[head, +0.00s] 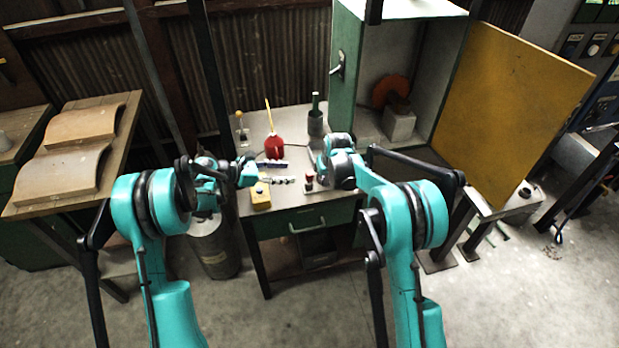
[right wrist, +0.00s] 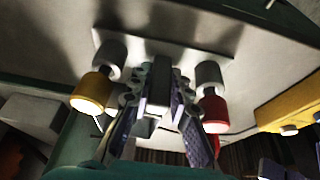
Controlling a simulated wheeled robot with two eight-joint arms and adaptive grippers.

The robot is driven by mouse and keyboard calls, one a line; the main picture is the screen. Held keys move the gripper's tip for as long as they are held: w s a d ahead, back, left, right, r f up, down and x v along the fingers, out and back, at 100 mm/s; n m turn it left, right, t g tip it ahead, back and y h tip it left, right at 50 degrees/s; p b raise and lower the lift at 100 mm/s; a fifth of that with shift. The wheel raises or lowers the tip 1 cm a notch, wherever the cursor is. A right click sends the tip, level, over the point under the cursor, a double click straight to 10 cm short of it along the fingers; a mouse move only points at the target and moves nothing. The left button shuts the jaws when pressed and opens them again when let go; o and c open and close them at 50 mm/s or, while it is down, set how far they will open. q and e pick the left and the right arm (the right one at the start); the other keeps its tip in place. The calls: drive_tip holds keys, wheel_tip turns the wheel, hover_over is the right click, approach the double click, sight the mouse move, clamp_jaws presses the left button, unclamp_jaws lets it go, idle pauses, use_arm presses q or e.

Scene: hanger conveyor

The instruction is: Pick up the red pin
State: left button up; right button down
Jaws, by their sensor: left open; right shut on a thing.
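In the right wrist view a red cylinder (right wrist: 214,112) hangs below a grey round piece, just right of my right gripper (right wrist: 158,85). A small red-topped piece (head: 309,178) stands on the bench in the head view, close to my right gripper (head: 322,165); it may be the same pin. My right gripper is shut on a pale grey piece (right wrist: 157,80) between its fingers, which I cannot identify. The red cylinder appears outside the fingers. My left gripper (head: 248,170) is open at the bench's left edge.
A yellow cylinder (right wrist: 90,92) is left of the right gripper. The bench (head: 293,135) carries a red oil can (head: 274,146), a dark cylinder (head: 315,122), a yellow box (head: 260,196) and small metal parts (head: 284,181). A green cabinet (head: 345,70) stands behind.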

sight(307, 174)
use_arm(q)
drive_tip(key=x, duration=0.8)
drive_tip(key=shift+d+f, duration=0.1)
drive_tip(key=shift+f, duration=0.3)
clamp_jaws()
